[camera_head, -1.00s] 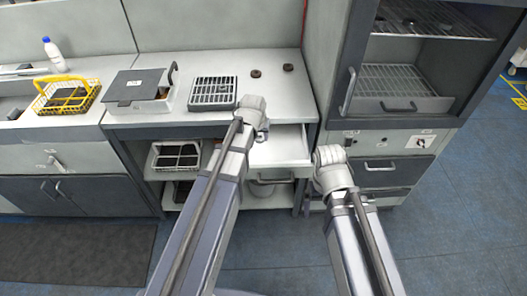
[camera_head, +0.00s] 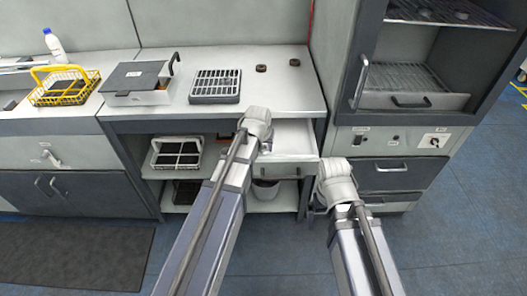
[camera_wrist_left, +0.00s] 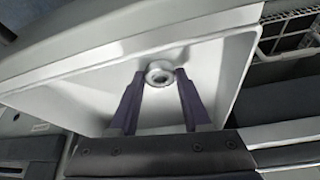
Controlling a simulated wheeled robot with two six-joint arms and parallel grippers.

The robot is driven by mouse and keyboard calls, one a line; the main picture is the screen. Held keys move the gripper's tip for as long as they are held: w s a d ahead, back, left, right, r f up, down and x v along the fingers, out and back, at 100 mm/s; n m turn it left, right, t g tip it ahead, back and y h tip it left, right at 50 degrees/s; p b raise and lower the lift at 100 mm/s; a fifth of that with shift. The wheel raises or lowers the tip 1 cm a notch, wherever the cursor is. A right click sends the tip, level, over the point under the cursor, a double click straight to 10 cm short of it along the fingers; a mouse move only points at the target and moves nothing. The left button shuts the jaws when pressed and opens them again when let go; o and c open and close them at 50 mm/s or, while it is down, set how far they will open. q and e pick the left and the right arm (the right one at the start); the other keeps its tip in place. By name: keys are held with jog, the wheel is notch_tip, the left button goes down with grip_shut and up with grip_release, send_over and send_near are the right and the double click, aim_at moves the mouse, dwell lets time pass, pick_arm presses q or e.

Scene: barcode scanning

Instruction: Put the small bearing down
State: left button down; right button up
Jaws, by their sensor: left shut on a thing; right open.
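In the head view the white drawer (camera_head: 294,137) is pulled out under the bench, and my left wrist hides the bearing. My right gripper (camera_head: 314,211) is mostly hidden behind its own wrist, right of the drawer; it is open.
Two dark rings (camera_head: 261,68) (camera_head: 294,62) lie apart on the bench. A slotted tray (camera_head: 214,86), a lidded box (camera_head: 138,84) and a yellow basket (camera_head: 62,86) stand to their left. A cabinet (camera_head: 362,85) stands close on the right. Clear bench (camera_head: 285,95) lies behind the drawer.

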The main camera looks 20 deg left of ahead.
pick_arm(q)
jog(key=shift+r, duration=0.1)
jog(key=shift+f, duration=0.25)
jog(key=shift+c, duration=1.8)
grip_release()
jog(key=shift+r, duration=0.1)
jog(key=p+v, duration=1.1)
jog(key=v, duration=0.1)
jog(key=shift+r, duration=0.2)
